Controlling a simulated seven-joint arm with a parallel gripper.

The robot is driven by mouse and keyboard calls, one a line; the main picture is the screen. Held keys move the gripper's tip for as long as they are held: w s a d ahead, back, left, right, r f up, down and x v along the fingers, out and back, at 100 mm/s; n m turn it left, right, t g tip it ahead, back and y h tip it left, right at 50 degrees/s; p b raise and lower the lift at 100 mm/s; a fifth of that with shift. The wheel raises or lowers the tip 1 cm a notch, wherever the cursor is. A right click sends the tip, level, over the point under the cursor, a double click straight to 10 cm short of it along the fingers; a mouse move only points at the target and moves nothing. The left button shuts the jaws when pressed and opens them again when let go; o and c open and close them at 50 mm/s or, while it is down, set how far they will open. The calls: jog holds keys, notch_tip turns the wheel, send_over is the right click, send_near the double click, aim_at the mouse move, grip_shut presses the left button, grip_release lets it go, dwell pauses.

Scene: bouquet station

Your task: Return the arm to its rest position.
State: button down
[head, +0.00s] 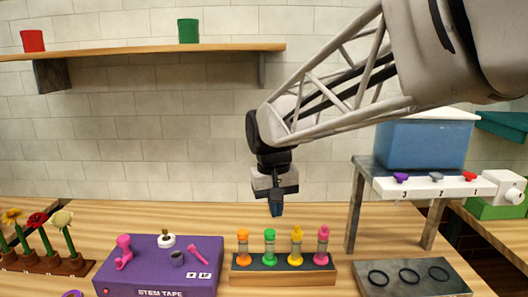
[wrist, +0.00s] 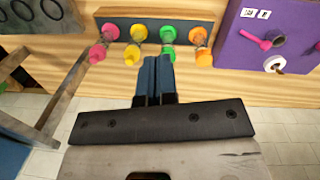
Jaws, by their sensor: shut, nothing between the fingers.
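My gripper (head: 277,208) hangs pointing down in the middle of the head view, above the table behind the bottle rack. Its blue fingers are closed together with nothing between them. In the wrist view the shut fingers (wrist: 154,75) point toward the rack. My arm reaches in from the upper right of the head view.
A rack (head: 284,275) of several coloured bottles stands on the table (head: 330,222). Left is a purple stem tape box (head: 160,272), then a flower stand (head: 45,262). Right are a blue tank (head: 425,143) on a raised stand and a grey ring plate (head: 418,275). Two cups sit on a shelf (head: 130,50).

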jog(key=s+d+f+m+t, duration=0.1)
jog(key=s+d+f, duration=0.2)
jog(key=s+d, duration=0.5)
jog(key=s+d+f+m+t, duration=0.1)
jog(key=s+d+f+t, duration=0.1)
jog(key=s+d, duration=0.6)
jog(key=s+f, duration=0.1)
jog(key=s, duration=0.5)
jog(key=shift+s+f+m+y, duration=0.15)
jog(key=shift+f+m+y, duration=0.15)
jog(key=shift+f, duration=0.05)
